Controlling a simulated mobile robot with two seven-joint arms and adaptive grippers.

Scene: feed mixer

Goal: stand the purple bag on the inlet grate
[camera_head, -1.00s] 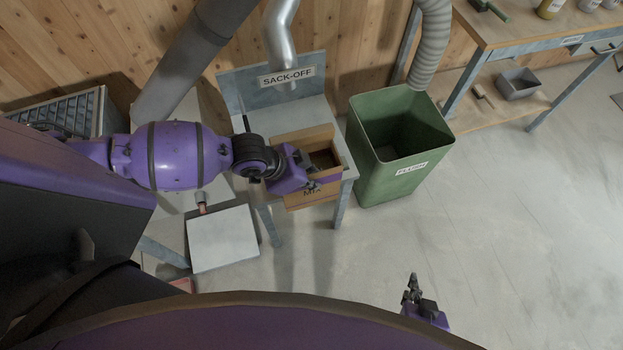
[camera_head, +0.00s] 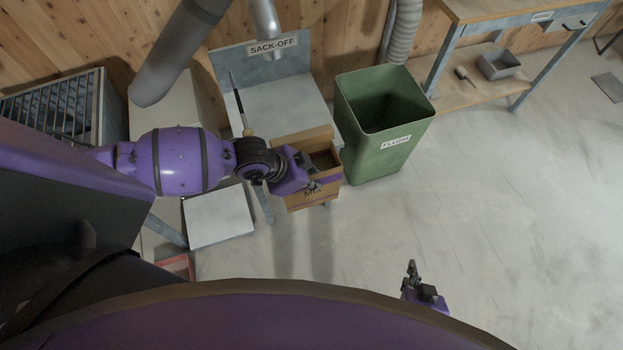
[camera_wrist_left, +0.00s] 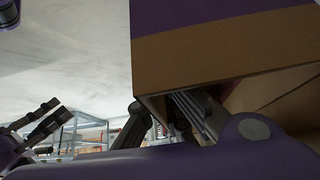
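The purple bag (camera_head: 318,187) is an open-topped brown bag with a purple band and "MIX" lettering. It hangs in front of the sack-off table. My left gripper (camera_head: 312,180) is shut on its upper edge; the fingertips are partly hidden. In the left wrist view the bag's brown side and purple band (camera_wrist_left: 225,45) fill the upper right. A barred grate (camera_head: 58,112), which looks like the inlet grate, is at the far left, partly behind my arm. My right gripper (camera_head: 412,272) is empty, low right of centre; its fingers look apart in the left wrist view (camera_wrist_left: 52,113).
The sack-off table (camera_head: 285,105) with an upright back panel stands behind the bag. A green "FLUSH" bin (camera_head: 372,160) is close to the bag's right. A pale box (camera_head: 218,217) stands on the floor below my left arm. A workbench (camera_head: 490,60) is at upper right.

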